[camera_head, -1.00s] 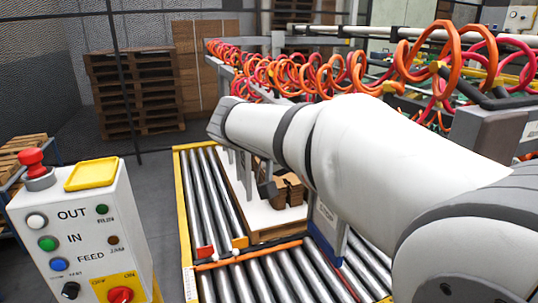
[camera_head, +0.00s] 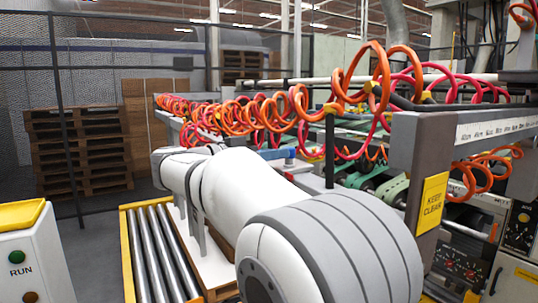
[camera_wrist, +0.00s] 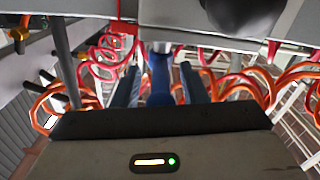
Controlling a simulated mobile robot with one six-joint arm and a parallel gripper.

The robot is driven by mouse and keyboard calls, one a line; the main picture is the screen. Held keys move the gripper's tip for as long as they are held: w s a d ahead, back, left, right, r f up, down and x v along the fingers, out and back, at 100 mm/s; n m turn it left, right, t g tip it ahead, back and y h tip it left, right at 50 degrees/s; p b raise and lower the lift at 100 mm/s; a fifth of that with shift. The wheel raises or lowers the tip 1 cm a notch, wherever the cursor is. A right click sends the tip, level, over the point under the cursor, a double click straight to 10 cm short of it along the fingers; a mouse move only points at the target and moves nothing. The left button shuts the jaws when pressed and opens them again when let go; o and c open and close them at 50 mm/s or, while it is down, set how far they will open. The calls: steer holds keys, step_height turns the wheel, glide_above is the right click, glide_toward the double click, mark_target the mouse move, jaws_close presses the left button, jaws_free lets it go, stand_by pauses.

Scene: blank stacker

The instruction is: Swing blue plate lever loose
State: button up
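The blue plate lever (camera_wrist: 159,82) shows in the wrist view as an upright blue bar below a pale metal fitting. My gripper (camera_wrist: 160,90) has its two dark fingers apart, one on each side of the lever. Gaps show between the lever and both fingers, so the gripper is open around or just in front of it; the depth is hard to tell. In the head view a short blue bar (camera_head: 280,154) shows just beyond my arm, probably this lever. My arm hides the gripper there.
Orange and red coiled hoses (camera_head: 300,105) hang along the machine close to my arm. A grey beam with a yellow KEEP CLEAR sign (camera_head: 432,203) stands at right. A roller conveyor (camera_head: 150,255) lies below. Pallets (camera_head: 78,150) and a control box (camera_head: 30,260) are at left.

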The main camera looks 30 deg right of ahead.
steer(key=shift+d, duration=0.4)
steer(key=shift+c, duration=0.5)
jaws_close()
